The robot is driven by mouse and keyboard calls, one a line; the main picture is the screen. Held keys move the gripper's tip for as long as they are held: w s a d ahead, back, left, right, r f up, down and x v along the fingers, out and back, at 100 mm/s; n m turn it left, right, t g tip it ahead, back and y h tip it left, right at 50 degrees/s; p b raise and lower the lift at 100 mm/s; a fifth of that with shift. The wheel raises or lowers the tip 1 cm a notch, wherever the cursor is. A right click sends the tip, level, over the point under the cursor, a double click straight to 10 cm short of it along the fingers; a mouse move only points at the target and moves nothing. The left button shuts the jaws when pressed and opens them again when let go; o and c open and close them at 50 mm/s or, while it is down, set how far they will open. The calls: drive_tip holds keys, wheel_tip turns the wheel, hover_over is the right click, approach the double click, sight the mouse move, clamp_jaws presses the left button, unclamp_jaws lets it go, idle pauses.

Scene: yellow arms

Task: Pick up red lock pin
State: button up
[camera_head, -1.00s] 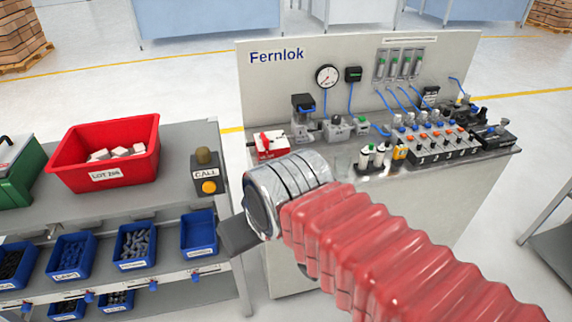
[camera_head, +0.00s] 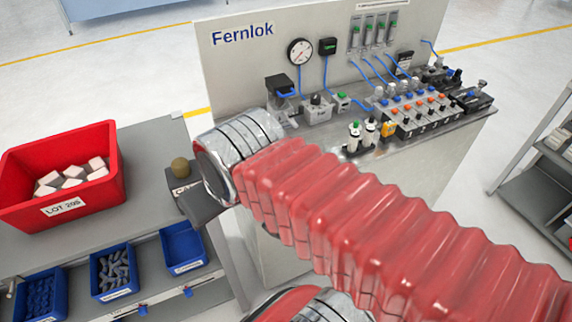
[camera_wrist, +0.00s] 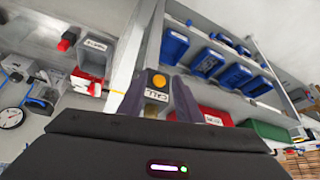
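A small red piece (camera_wrist: 67,40) shows at the upper left of the wrist view, beside a grey block with a white label (camera_wrist: 95,45). It may be the red lock pin, but it is too small and blurred to be sure. A red and white box (camera_wrist: 88,83) lies near it. In the head view my arm hides that part of the bench. My gripper (camera_wrist: 158,82) is open and empty in the wrist view, with the CALL box (camera_wrist: 156,94) showing beyond the gap between its fingers. In the head view its dark end (camera_head: 203,207) shows by the shelf unit's right edge.
A red LOT crate (camera_head: 60,185) and a CALL box (camera_head: 182,178) stand on the left shelf unit, with blue bins (camera_head: 183,247) below. A gap separates shelf unit and bench.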

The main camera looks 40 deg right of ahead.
drive_tip(key=shift+s, duration=0.1)
drive_tip(key=shift+o, duration=0.9)
drive_tip(key=shift+w+d, duration=0.25)
drive_tip(key=shift+d, duration=0.1)
drive_tip(key=w+d+f+m, duration=0.1)
drive_tip(key=w+d, duration=0.1)
drive_tip(key=d, duration=1)
drive_tip(key=w+d+m+g+h, duration=0.1)
drive_tip(key=w+d+m, duration=0.1)
drive_tip(key=d, duration=1.1)
drive_tip(key=shift+d+f, duration=0.2)
drive_tip(key=shift+f, duration=0.2)
drive_tip(key=x, duration=0.8)
drive_tip(key=shift+f, duration=0.35)
